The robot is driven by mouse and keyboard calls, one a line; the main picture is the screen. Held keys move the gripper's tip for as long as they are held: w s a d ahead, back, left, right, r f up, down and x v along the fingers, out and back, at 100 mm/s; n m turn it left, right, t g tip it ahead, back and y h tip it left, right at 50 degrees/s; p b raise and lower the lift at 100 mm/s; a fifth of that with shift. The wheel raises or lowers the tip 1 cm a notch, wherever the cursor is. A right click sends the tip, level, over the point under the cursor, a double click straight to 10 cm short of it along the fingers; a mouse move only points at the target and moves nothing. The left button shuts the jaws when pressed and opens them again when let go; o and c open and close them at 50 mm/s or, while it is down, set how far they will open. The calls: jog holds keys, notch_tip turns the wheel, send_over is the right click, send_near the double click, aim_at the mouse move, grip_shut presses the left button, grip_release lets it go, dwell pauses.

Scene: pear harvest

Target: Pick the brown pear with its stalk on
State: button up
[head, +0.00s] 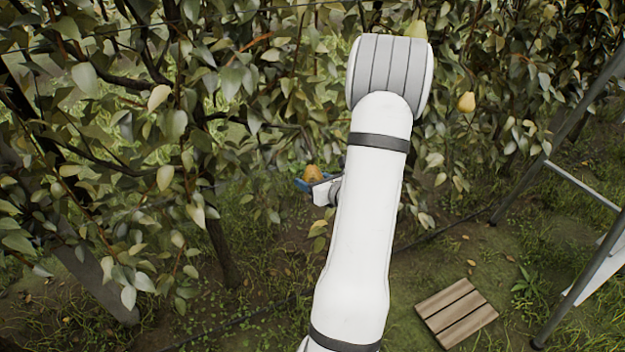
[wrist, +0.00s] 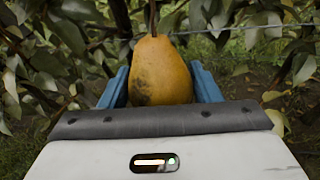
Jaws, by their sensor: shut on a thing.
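The brown pear (wrist: 160,72) sits between the blue fingers of my gripper (wrist: 160,88) in the wrist view. It is orange-brown with a dark patch on its lower left side. Its stalk (wrist: 153,18) rises from the top and runs out of the frame, so its upper end is hidden. In the head view the pear (head: 313,173) shows small in my gripper (head: 314,183), left of my white arm and in front of the foliage. My gripper is shut on the pear, which is upright.
A yellow pear (head: 466,102) and a greenish pear (head: 415,30) hang to the right. A wire (wrist: 230,30) crosses behind the held pear. Dense leaves and branches surround it.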

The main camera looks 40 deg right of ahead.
jog(key=shift+s+a+r+g+p, duration=0.2)
jog(key=shift+s+r+g+p, duration=0.15)
jog(key=shift+p, duration=0.7)
jog(key=shift+f+m+g+p, duration=0.15)
jog(key=shift+m+g+p, duration=0.15)
jog(key=shift+g+p, duration=0.05)
jog(key=shift+s+a+r+p, duration=0.1)
jog(key=shift+r+p, duration=0.1)
jog(key=shift+p, duration=0.3)
jog(key=shift+s+a+r+g+y+p, duration=0.2)
jog(key=shift+g+y+p, duration=0.25)
jog(key=shift+p, duration=0.6)
jog(key=shift+s+f+m, duration=0.15)
jog(key=shift+m, duration=0.15)
jog(key=shift+r+g+p, duration=0.2)
jog(key=shift+g+p, duration=0.05)
jog(key=shift+p, duration=0.35)
jog(key=shift+s+a+r+g+y+p, duration=0.25)
jog(key=shift+g+p, duration=0.25)
jog(key=shift+p, duration=0.75)
jog(key=shift+s+f, duration=0.1)
jog(key=shift+f, duration=0.05)
